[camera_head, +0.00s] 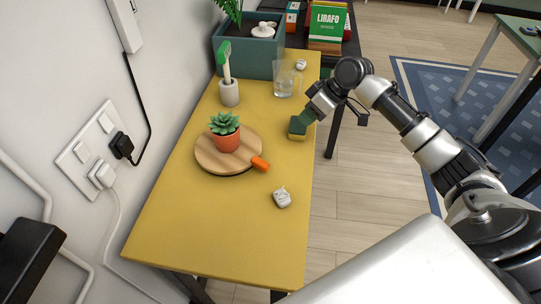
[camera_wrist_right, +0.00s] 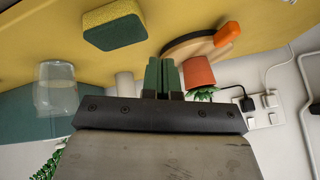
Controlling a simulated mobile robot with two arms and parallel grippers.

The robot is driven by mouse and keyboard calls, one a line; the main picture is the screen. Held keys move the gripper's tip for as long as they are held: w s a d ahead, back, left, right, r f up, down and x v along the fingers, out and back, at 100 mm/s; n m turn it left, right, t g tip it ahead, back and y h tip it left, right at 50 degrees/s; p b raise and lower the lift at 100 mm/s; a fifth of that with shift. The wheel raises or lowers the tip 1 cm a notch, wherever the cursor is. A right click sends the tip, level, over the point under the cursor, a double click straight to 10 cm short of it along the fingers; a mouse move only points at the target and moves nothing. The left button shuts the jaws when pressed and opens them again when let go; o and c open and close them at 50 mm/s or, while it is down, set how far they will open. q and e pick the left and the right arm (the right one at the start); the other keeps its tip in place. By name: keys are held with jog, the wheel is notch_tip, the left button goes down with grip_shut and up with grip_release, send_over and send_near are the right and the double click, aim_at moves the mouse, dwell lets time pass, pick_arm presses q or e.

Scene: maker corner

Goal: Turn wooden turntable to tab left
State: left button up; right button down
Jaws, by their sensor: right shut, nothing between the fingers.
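The round wooden turntable (camera_head: 208,158) lies on the yellow table, with its orange tab (camera_head: 260,163) at its right, slightly front side. A potted succulent (camera_head: 228,138) stands on the turntable. My right gripper (camera_head: 306,117) is at the table's right edge, right of the turntable and apart from it, by the sponge. In the right wrist view its green fingers (camera_wrist_right: 162,76) are together with nothing between them. That view also shows the orange tab (camera_wrist_right: 228,34) and part of the turntable rim (camera_wrist_right: 190,42).
A green-and-yellow sponge (camera_head: 297,133) lies at the right table edge. A crumpled white item (camera_head: 282,197) lies in front of the tab. A glass (camera_head: 284,83), a brush in a holder (camera_head: 229,93) and a teal planter (camera_head: 248,56) stand behind. The front tabletop is clear.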

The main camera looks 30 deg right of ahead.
jog(key=a+f, duration=0.2)
jog(key=a+f+g+y, duration=0.1)
jog(key=a+f, duration=0.1)
jog(key=a, duration=0.1)
jog(key=a+f+g, duration=0.1)
jog(key=a+f, duration=0.1)
jog(key=a, duration=0.1)
jog(key=shift+s+f+y, duration=0.3)
jog(key=shift+s, duration=0.05)
jog(key=shift+s+a+r+p, duration=0.1)
jog(key=shift+s+a+p, duration=0.2)
jog(key=shift+a, duration=0.25)
jog(key=shift+s+a+p, duration=0.3)
jog(key=shift+a, duration=0.2)
jog(key=shift+s+a, duration=0.3)
jog(key=shift+a, duration=0.3)
